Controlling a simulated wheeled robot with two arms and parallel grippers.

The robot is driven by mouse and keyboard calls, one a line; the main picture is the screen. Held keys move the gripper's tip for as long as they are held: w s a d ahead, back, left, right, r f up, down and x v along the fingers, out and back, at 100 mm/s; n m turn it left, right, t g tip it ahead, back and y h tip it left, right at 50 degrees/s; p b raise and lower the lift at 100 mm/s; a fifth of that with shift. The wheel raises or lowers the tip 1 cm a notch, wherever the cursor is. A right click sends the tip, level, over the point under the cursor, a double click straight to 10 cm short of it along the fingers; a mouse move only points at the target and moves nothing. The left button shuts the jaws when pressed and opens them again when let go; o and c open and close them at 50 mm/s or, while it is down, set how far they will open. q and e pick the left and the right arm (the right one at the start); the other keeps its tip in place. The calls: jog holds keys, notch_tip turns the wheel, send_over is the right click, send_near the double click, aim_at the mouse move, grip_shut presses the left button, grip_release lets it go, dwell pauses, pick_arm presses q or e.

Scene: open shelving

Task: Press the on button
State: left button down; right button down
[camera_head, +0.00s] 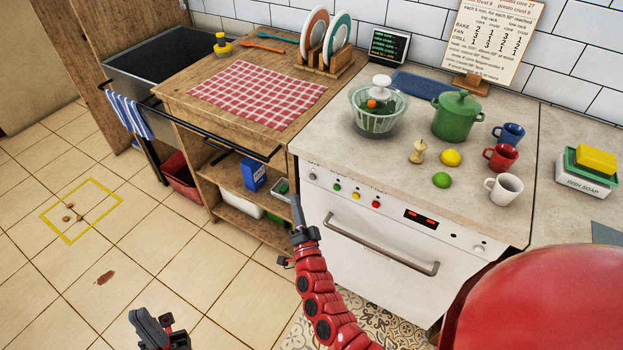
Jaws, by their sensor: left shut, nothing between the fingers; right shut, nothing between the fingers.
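The white oven (372,262) has a front panel with a green button (337,187), a yellow button (355,195) and a red button (376,204) in a row. Labels are too small to read, so I cannot tell for sure which is the on button. My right gripper (296,205) is shut and empty, pointing up just left of the panel's left end, apart from the green button. My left gripper (146,325) is shut and empty, low over the tiled floor at the bottom of the picture.
The panel also has grey knobs (312,177) and a red-lit display (421,219). An oven handle (382,246) sticks out below. A wooden cabinet (222,188) with a rail stands left of the oven. Mugs, a green pot (457,119) and fruit stand on the counter. The left floor is mostly clear.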

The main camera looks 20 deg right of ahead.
aim_at(312, 177)
jog(key=w+d+b, duration=0.2)
jog(key=w+d, duration=0.1)
jog(key=d, duration=0.2)
jog(key=shift+w, duration=0.4)
jog(key=shift+f+b, duration=0.1)
jog(key=shift+b, duration=0.2)
dwell(1.5)
jog(key=shift+w+d, duration=0.25)
jog(key=shift+w+d+b, duration=0.25)
jog(key=shift+d+b, duration=0.1)
jog(key=shift+b, duration=0.3)
dwell(0.4)
jog(key=shift+a, duration=0.1)
dwell(0.3)
jog(key=shift+s+a+p, duration=0.4)
jog(key=shift+s+a, duration=0.1)
jog(key=shift+a, duration=0.1)
